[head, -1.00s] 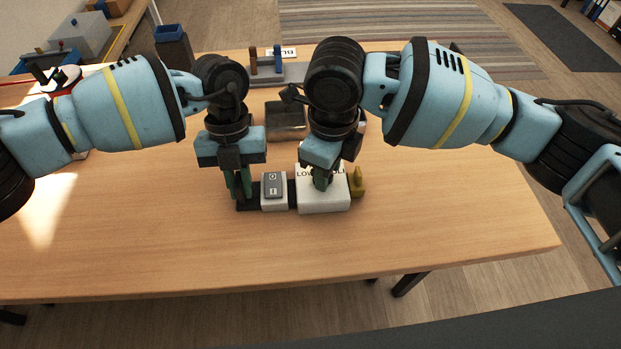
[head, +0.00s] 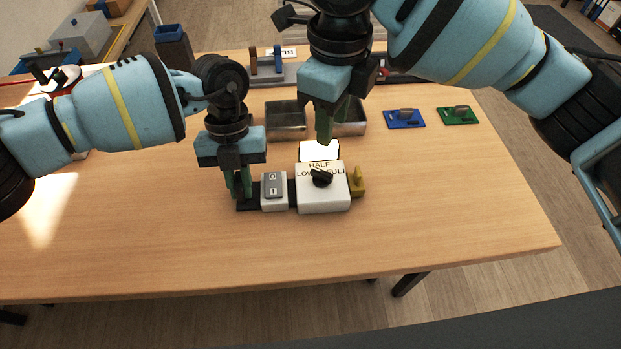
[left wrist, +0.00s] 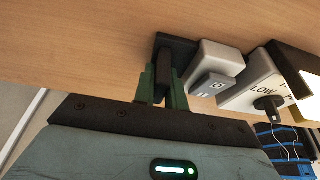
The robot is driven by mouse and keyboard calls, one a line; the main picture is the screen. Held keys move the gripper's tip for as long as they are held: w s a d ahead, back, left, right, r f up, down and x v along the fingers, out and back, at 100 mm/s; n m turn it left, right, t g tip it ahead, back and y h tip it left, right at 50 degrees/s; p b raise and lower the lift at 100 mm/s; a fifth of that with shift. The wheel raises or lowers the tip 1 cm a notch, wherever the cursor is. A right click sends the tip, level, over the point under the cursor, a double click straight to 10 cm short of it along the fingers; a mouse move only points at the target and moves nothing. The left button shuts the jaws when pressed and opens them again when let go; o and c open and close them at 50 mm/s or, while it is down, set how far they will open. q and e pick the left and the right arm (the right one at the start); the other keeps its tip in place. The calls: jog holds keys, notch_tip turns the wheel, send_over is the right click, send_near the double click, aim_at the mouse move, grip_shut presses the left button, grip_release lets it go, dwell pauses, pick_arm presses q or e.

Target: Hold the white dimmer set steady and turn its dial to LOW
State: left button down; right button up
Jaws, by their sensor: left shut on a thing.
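The white dimmer set is a row on the table. Its white dimmer box (head: 323,200) has a black dial (head: 321,179) under the marks LOW, HALF and FULL. I cannot tell exactly which mark the dial points to. Left of it is a white switch block (head: 274,203) with a grey rocker. My left gripper (head: 238,190) is shut on the black end piece (head: 247,204) of the set; the left wrist view also shows this end piece (left wrist: 177,43) between the fingers. My right gripper (head: 333,122) is raised beyond the box, clear of the dial, its fingers apart and empty.
A bright white panel (head: 319,151) stands just behind the dimmer box. A yellow piece (head: 357,183) is at its right end. Metal trays (head: 286,120), a blue plate (head: 404,118) and a green plate (head: 457,116) lie farther back. The front and right of the table are clear.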

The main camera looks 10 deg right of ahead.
pick_arm(q)
jog(key=c, duration=1.4)
grip_release()
jog(key=shift+o, duration=0.2)
jog(key=shift+r, duration=0.1)
jog(key=v, duration=1.1)
jog(key=shift+w+r, duration=0.15)
jog(key=shift+r, duration=0.25)
